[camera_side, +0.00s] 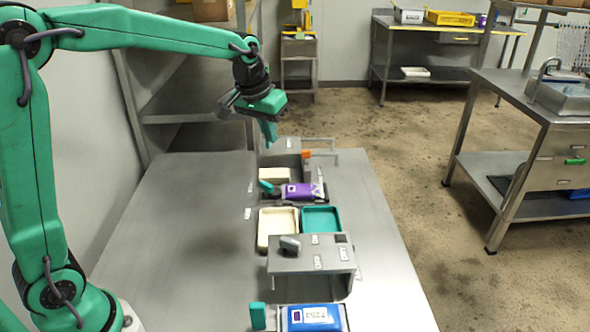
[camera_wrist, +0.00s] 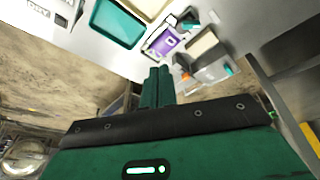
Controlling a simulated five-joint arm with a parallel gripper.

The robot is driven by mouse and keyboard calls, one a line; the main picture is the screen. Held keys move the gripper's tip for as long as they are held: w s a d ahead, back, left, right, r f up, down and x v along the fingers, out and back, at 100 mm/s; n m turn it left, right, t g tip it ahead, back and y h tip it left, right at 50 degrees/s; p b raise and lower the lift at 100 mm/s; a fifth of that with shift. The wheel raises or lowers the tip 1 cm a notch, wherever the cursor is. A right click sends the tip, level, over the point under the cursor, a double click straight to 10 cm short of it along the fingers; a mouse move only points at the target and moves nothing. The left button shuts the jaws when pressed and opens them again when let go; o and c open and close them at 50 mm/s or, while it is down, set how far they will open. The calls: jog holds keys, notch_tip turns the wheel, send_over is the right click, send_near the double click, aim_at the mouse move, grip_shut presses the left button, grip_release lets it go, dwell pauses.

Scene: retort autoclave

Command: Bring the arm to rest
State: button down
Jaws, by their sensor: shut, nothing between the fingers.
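My gripper (camera_side: 270,138) is raised above the far end of the steel table (camera_side: 185,230), with its fingers pointing down. Its two green fingers (camera_wrist: 158,82) lie together in the wrist view, with nothing held. The arm reaches out from its base at the lower left, bent at the elbow. The fingers appear to be above or near a grey steel box (camera_side: 279,150) at the table's far end; the exact gap cannot be told.
A purple pack (camera_side: 304,191), a cream tray (camera_side: 277,228) and a teal tray (camera_side: 321,219) stand along the table. Nearer are a steel bridge-shaped stand (camera_side: 310,254) and a blue pack (camera_side: 315,318). The table's left half is clear. A steel shelf (camera_side: 180,118) stands behind it.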

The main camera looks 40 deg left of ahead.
jog(key=s+m+t, duration=0.1)
jog(key=s+t, duration=0.1)
jog(key=s, duration=2.3)
jog(key=shift+s+d+r+m, duration=0.2)
jog(key=shift+d+r+m, duration=0.1)
jog(key=shift+d+m, duration=0.1)
